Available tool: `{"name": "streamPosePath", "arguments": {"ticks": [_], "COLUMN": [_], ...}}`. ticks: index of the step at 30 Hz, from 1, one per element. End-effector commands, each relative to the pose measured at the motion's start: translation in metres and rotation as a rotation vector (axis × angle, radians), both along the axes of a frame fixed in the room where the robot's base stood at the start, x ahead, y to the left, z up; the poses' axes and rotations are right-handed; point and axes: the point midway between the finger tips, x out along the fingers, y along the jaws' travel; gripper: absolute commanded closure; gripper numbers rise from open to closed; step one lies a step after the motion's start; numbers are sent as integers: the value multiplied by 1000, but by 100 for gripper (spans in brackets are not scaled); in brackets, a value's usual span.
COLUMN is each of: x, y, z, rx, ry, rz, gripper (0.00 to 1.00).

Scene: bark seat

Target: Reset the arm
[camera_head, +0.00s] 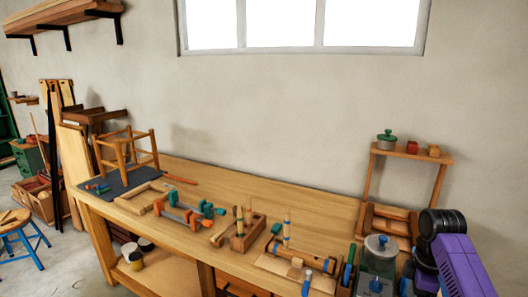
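Part of my purple and black arm shows at the lower right corner, in front of the right end of the workbench (290,195). Its end runs out of the frame, and my gripper is not in view. I cannot see whether it holds anything.
A wooden stool frame (127,155) stands on a dark mat at the bench's left. Clamps (190,211), a wooden tool holder (247,232) and a lidded glass jar (380,262) crowd the front and right. A small shelf (412,154) stands behind my arm. The bench's back strip is mostly clear.

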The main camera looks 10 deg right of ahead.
Motion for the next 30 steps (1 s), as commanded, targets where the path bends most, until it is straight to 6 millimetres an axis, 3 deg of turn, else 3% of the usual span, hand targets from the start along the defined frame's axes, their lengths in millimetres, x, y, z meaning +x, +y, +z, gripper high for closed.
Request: {"name": "streamPosePath", "arguments": {"ticks": [8, 20, 25, 30], "x": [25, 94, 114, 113], "y": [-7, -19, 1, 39], "z": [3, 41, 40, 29], "rx": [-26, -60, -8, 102], "ry": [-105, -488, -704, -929], "rz": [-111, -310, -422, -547], "gripper": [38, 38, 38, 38]}}
